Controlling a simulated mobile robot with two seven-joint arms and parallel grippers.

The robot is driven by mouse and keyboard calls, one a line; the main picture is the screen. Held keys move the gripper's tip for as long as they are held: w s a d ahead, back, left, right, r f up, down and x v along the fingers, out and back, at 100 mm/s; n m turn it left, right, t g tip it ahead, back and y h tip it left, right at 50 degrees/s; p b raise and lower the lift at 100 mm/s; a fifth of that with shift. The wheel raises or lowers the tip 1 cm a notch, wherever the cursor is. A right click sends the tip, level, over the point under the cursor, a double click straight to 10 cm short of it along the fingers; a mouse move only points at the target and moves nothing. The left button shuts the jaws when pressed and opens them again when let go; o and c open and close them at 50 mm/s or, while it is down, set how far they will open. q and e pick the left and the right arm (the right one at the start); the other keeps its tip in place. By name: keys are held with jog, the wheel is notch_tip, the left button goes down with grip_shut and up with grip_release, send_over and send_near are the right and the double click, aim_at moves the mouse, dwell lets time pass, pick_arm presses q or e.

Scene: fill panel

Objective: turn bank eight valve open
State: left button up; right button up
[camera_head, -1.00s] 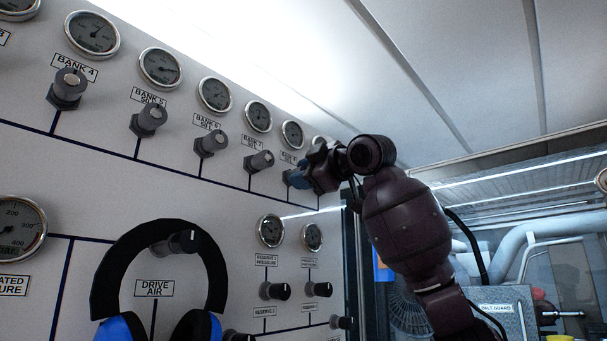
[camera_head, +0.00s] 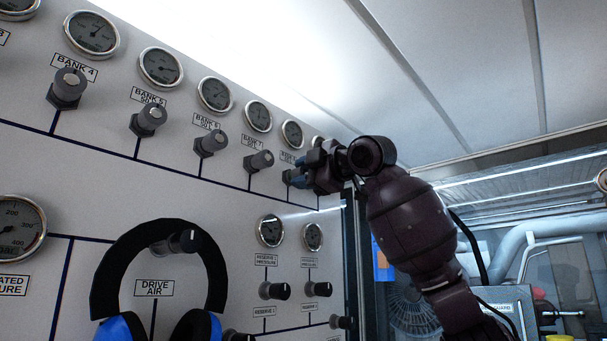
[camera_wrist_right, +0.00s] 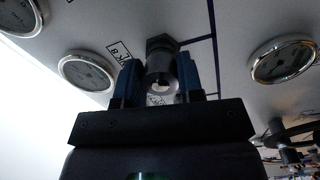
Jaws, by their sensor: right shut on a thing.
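The bank eight valve is a grey knob (camera_wrist_right: 161,72) on the panel, beside a partly hidden label (camera_wrist_right: 119,52) in the right wrist view. My right gripper (camera_wrist_right: 160,85) has its two blue fingers on either side of this knob and is shut on it. In the head view my right gripper (camera_head: 298,176) reaches the panel at the right end of the bank row, under a gauge (camera_head: 292,134). The gripper hides most of the knob there. My left gripper is not in view.
The bank seven valve (camera_head: 259,161) sits close to the left of my gripper. Blue and black headphones (camera_head: 158,235) hang on the lower panel. Reserve valves (camera_head: 275,291) are below. The panel's right edge is close to my right arm.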

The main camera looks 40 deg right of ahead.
jog(key=shift+f, duration=0.15)
jog(key=o, duration=0.9)
pick_arm(q)
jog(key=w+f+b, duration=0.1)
jog(key=b, duration=0.2)
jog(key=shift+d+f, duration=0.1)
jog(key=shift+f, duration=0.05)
pick_arm(e)
jog(key=s, duration=1.1)
jog(key=shift+d+f, duration=0.15)
jog(key=shift+d, duration=0.15)
jog(key=shift+w, duration=0.1)
